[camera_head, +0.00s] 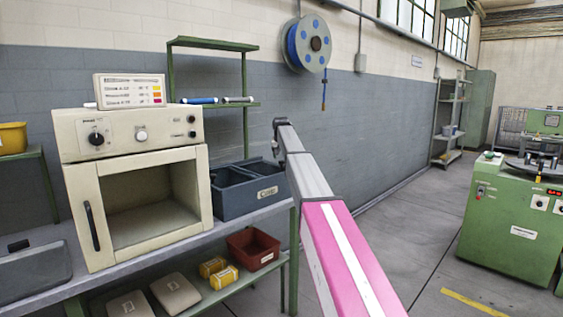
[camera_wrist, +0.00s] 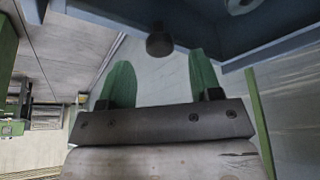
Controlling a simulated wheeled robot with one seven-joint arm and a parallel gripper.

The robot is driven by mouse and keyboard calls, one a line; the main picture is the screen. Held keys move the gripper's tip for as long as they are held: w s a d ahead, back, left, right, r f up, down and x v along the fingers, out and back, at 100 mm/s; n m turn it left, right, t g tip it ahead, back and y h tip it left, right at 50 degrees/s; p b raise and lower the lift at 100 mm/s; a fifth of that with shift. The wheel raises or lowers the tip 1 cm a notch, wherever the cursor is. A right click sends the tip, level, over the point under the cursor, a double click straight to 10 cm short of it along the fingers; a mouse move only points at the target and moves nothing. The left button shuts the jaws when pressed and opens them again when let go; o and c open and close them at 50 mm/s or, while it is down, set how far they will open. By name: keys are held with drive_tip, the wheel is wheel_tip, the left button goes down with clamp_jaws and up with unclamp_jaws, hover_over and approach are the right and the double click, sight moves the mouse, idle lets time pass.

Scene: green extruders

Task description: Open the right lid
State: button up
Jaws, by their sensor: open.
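A dark blue-grey two-part bin (camera_head: 250,205) with a pale label stands on the bench right of the cream oven. Its right part is partly hidden by my arm, and I cannot make out a separate right lid in the head view. In the wrist view, a dark round knob (camera_wrist: 160,42) shows by a blue panelled surface (camera_wrist: 215,42), which may be the bin. My gripper (camera_wrist: 160,62) is open, with two green fingers apart and nothing held between them. The knob appears beyond the gap between the fingertips; I cannot tell whether it touches them. My gripper's fingers are hidden in the head view.
The cream oven (camera_head: 140,185) stands left of the bin. A green shelf frame (camera_head: 245,125) rises behind. A red-brown bin (camera_head: 253,248) and yellow boxes (camera_head: 218,272) sit on the lower shelf. A green machine (camera_head: 515,215) stands at right, with open floor before it.

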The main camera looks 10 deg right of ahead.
sight(263, 172)
drive_tip(key=shift+x, duration=1.75)
clamp_jaws()
drive_tip(key=s+a, duration=0.2)
drive_tip(key=a, duration=0.1)
drive_tip(key=s+a, duration=0.5)
drive_tip(key=a, duration=0.2)
drive_tip(key=shift+s+a, duration=0.1)
drive_tip(key=shift+s, duration=0.15)
unclamp_jaws()
